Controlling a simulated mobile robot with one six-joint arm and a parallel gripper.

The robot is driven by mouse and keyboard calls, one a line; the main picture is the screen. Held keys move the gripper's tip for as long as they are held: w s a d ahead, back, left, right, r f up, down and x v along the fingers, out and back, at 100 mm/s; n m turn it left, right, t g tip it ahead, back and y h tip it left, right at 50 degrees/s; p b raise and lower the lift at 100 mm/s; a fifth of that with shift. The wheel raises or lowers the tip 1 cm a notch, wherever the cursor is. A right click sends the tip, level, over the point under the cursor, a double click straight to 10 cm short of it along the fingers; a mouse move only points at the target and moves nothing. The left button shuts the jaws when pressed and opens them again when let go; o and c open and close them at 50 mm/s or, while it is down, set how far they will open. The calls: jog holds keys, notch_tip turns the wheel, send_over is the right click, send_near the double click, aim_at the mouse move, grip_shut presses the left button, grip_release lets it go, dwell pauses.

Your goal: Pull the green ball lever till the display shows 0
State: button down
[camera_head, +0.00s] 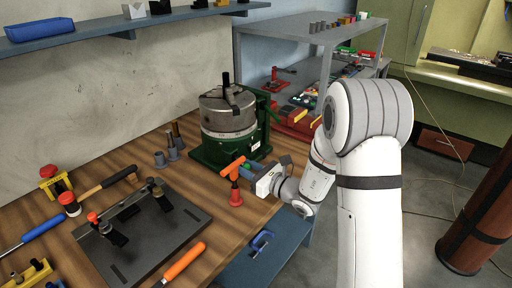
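The machine (213,151) has a dark green base and a round grey chuck on top. A small white label or panel (256,146) shows on its right side, too small to read.
The wooden table (205,178) holds a dark fixture plate (150,245), the red T-handled tool (236,197), a hammer (105,186) and an orange-handled tool (183,262). Grey metal shelves (290,27) stand behind at the right. A blue lower shelf (270,262) carries a blue clamp.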

dwell(0.3)
jog(key=shift+w+d, duration=0.5)
jog(key=shift+d, duration=0.05)
jog(key=shift+w, duration=0.1)
jog(key=shift+w+d+b, duration=0.3)
jog(key=shift+w+d, duration=0.1)
jog(key=shift+w, duration=0.05)
jog(key=shift+w+r, duration=0.1)
jog(key=shift+w+d, duration=0.4)
jog(key=shift+w, duration=0.2)
jog(key=shift+s+a+b, duration=0.1)
jog(key=shift+a+b, duration=0.05)
jog(key=shift+b, duration=0.25)
